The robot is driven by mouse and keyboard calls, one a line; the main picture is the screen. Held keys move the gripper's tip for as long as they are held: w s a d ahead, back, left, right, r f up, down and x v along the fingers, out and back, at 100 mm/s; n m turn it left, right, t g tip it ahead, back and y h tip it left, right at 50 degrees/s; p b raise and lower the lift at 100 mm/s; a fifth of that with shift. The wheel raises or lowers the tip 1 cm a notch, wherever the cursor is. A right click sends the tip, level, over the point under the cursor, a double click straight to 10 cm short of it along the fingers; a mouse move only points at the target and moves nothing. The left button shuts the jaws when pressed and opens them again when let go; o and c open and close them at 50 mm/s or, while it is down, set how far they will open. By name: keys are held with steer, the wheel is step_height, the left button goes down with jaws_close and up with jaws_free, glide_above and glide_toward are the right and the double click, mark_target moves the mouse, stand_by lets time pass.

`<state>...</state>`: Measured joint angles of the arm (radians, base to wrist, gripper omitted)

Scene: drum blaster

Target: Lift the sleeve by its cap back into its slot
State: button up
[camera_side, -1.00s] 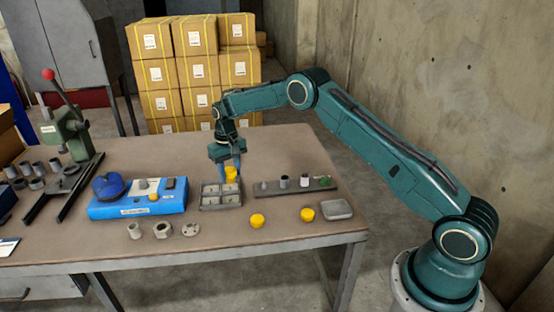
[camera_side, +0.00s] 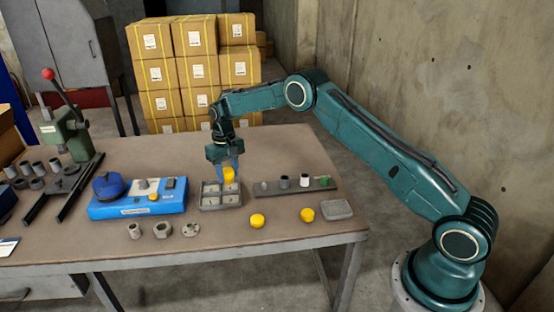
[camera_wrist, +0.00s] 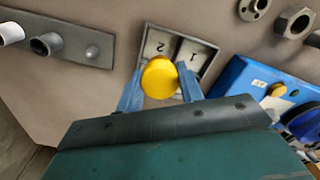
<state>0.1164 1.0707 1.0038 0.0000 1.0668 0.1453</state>
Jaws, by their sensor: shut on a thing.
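My gripper (camera_side: 228,168) points down over the grey slotted tray (camera_side: 221,207) in the side view. Its blue fingers are shut on the yellow cap (camera_side: 229,175). The wrist view shows the round yellow cap (camera_wrist: 159,77) between the two blue fingertips (camera_wrist: 160,92), over the tray (camera_wrist: 178,42). Compartments marked 1 and 2 show beyond the cap; the compartments behind it are mostly hidden. The sleeve under the cap is hidden, so I cannot tell how far it stands in a slot.
A blue machine (camera_side: 137,200) stands left of the tray. A grey strip with small parts (camera_side: 295,186) lies to the right. Metal fittings (camera_side: 162,230) lie front left.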

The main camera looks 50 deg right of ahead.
steer(key=shift+f, duration=0.2)
steer(key=shift+f, duration=3.5)
steer(key=o, duration=1)
steer(key=shift+c, duration=0.2)
steer(key=shift+o, duration=0.6)
steer(key=shift+f, duration=0.1)
steer(key=shift+s+d, duration=0.1)
steer(key=shift+s+f, duration=0.1)
steer(key=shift+f, duration=0.05)
